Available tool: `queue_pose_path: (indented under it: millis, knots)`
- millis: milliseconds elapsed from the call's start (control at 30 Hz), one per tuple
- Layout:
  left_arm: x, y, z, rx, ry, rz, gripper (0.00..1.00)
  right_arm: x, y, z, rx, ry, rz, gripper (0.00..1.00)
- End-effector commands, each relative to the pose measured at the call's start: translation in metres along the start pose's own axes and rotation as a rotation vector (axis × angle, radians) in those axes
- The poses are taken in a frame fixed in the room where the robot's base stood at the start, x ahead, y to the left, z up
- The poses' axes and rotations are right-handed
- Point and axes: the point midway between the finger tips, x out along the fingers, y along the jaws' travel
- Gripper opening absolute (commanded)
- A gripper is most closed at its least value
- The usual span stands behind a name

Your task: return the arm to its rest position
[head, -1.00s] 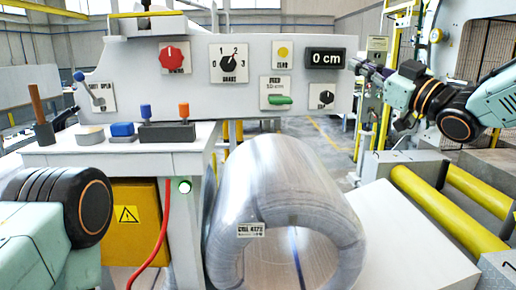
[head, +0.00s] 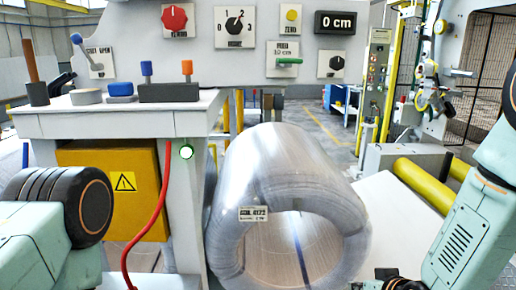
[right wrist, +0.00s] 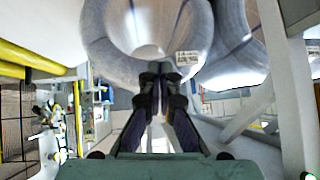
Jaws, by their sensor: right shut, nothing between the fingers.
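My right arm (head: 462,235) comes in at the right edge of the head view and bends down toward the bottom edge. Only a small dark part of its gripper (head: 388,276) shows there, beside the lower right of the wrapped coil. In the right wrist view my right gripper (right wrist: 160,78) has its dark fingers together with nothing between them. The wrapped coil (head: 285,165) lies beyond the fingertips in that view; whether they touch it I cannot tell. My left arm (head: 60,215) shows at the lower left, its gripper out of frame.
A control panel (head: 205,62) with knobs, a green lever and a "0 cm" display (head: 335,22) stands behind the coil. A white table (head: 120,122) with small tools is at left. Yellow rollers (head: 425,183) lie at right, near my right arm.

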Motion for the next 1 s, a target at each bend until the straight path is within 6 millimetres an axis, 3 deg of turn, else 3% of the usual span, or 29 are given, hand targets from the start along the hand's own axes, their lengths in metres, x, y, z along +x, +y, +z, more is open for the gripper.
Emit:
queue_pose_path:
  millis: [33, 300, 500, 600, 700, 800, 1000]
  knots:
    - [0.013, 0.0, 0.0, 0.0, 0.0, 0.0, 0.0, 0.007, 0.002, 0.042, 0.015, -0.071, 0.016, 0.0]
    - [0.05, 0.0, 0.0, 0.0, 0.0, 0.0, 0.0, -0.005, 0.009, 0.219, 0.083, -0.412, 0.112, 0.0]
    - [0.083, -0.001, 0.0, 0.0, 0.0, 0.0, 0.0, -0.033, 0.01, 0.342, 0.099, -0.655, 0.165, 0.0]
    - [0.097, -0.001, 0.0, 0.0, 0.0, 0.0, 0.0, -0.042, 0.008, 0.387, 0.088, -0.741, 0.164, 0.0]
    - [0.105, -0.001, 0.0, 0.0, 0.0, 0.0, 0.0, -0.045, 0.008, 0.411, 0.081, -0.785, 0.162, 0.0]
    - [0.108, -0.001, 0.0, 0.0, 0.0, 0.0, 0.0, -0.048, 0.007, 0.422, 0.081, -0.807, 0.162, 0.0]
    - [0.106, -0.001, 0.0, 0.0, 0.0, 0.0, 0.0, -0.05, 0.007, 0.423, 0.082, -0.811, 0.161, 0.0]
